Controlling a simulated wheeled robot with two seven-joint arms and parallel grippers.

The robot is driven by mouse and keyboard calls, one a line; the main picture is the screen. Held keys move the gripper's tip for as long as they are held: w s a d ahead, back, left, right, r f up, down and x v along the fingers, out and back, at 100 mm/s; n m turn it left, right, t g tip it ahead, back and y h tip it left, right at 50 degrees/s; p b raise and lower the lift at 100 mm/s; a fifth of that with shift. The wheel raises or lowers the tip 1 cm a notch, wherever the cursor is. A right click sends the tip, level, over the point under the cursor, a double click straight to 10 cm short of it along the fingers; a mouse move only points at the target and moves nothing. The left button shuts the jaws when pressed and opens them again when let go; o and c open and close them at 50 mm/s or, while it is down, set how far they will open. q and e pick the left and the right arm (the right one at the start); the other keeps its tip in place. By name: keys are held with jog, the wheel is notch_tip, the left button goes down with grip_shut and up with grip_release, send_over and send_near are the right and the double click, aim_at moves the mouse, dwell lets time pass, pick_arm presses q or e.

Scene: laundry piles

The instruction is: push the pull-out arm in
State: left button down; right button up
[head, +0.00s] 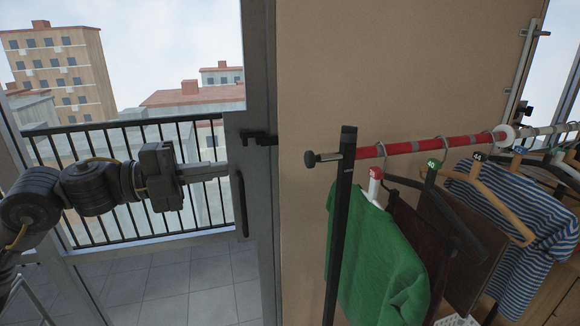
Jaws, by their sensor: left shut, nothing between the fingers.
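The pull-out arm (329,157) is a short chrome rod with a black knob at its left end. It sticks out to the left past the black upright post of the clothes rack, in line with the red rail (402,147). A short length of chrome shows between knob and post. My left gripper (223,169) comes in from the left with its fingers shut and empty, pointing right. In the picture it is left of the knob and slightly lower, with a clear gap between them. My right gripper is not in view.
A black rack post (341,220) stands under the rail's left end. A green garment (378,262), dark clothes and a striped shirt (515,215) hang on hangers. A grey door frame with a dark handle (241,205) is behind my gripper. A balcony railing lies beyond.

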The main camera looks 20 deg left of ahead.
pick_arm(q)
jog(key=p, duration=0.7)
send_near(307, 160)
jog(key=x, duration=0.5)
jog(key=shift+w+d+r, duration=0.15)
jog(key=shift+w+d, duration=0.05)
jog(key=shift+w, duration=0.05)
jog(key=shift+w+d, duration=0.3)
jog(key=shift+d, duration=0.15)
